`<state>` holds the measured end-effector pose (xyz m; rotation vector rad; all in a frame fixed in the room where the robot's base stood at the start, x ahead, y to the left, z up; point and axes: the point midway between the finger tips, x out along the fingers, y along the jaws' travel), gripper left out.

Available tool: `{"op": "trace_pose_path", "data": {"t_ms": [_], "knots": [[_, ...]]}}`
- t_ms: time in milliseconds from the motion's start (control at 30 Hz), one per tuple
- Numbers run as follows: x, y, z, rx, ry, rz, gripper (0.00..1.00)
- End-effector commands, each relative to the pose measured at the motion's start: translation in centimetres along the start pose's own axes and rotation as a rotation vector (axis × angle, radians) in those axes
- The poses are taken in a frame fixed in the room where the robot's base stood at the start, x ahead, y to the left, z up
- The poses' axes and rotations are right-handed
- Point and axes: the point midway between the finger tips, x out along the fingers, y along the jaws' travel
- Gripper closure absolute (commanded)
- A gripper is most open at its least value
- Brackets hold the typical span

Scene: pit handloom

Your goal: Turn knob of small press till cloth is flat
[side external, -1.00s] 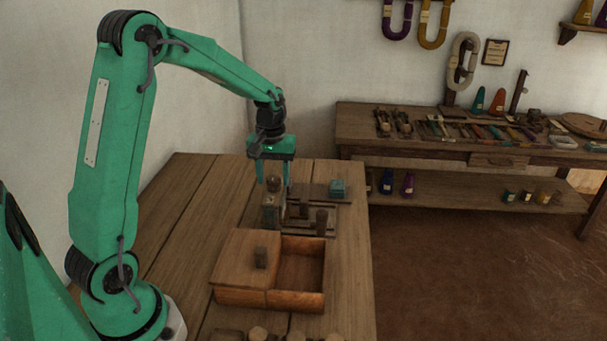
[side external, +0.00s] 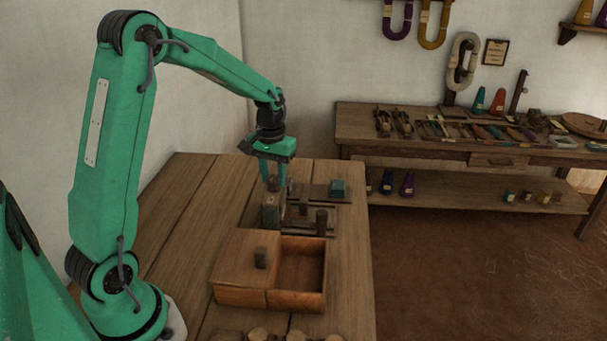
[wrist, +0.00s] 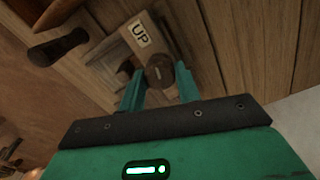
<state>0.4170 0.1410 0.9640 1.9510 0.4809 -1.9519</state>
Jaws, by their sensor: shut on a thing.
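The small press (side external: 271,211) is a low wooden block assembly on the table below my gripper. In the wrist view a block marked "UP" (wrist: 141,36) shows beside a round dark knob (wrist: 160,70). My gripper (side external: 278,186) points down at the press. In the wrist view my gripper (wrist: 159,84) has one finger on each side of the knob and is shut on it. I cannot make out the cloth in either view, so its flatness cannot be told.
A wooden box (side external: 239,297) with a half-covering lid stands in front of the press. A dark upright peg (side external: 321,222) and a teal block (side external: 338,188) stand to the right. A tool bench (side external: 350,125) is farther back.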

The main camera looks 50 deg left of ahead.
Motion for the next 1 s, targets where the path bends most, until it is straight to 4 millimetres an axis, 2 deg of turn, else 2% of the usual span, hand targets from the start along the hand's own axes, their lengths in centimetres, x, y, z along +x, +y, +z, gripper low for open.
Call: {"op": "trace_pose_path", "data": {"t_ms": [600,1000], "knots": [[-0.15,-0.01,-0.04,0.565,0.002,0.000,0.90],[-0.17,-0.01,-0.04,0.768,0.002,-0.001,0.90]]}}
